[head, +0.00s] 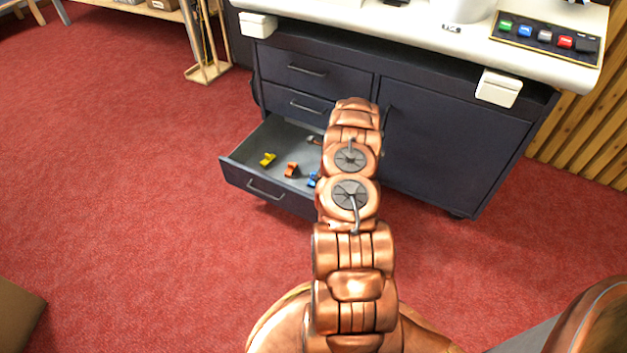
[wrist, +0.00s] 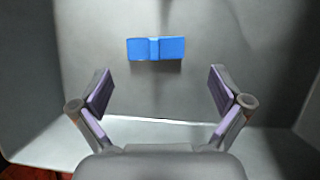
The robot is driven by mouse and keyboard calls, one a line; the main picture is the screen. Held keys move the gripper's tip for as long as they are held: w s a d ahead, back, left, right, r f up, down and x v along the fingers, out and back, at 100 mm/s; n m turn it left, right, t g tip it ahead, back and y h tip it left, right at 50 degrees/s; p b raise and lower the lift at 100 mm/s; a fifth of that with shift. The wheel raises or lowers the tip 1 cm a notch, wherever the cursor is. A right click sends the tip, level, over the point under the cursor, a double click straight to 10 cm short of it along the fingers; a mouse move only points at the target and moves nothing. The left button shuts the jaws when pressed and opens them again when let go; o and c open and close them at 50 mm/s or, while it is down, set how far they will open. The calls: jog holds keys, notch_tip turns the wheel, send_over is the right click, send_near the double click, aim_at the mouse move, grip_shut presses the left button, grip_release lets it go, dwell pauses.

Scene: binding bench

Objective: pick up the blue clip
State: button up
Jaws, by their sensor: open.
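The blue clip (wrist: 156,48) lies on the grey floor of the open drawer, ahead of my gripper (wrist: 160,88) in the wrist view. My gripper is open, its two fingers apart with nothing between them. The clip sits just beyond the fingertips, roughly centred between them. In the head view the blue clip (head: 313,179) shows small, partly hidden behind my arm. My gripper is hidden behind the arm in that view.
The open bottom drawer (head: 262,187) also holds a yellow clip (head: 268,159), an orange clip (head: 291,170) and a dark clip (head: 314,140). Drawer walls rise around the gripper. The dark cabinet (head: 440,135) and white countertop (head: 420,32) stand above and behind.

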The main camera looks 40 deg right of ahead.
jog(key=x, duration=0.1)
jog(key=b+x, duration=0.1)
jog(key=x, duration=0.1)
jog(key=a+b+x, duration=0.1)
jog(key=x, duration=0.1)
jog(key=shift+w+r, duration=0.25)
jog(key=c, duration=1.1)
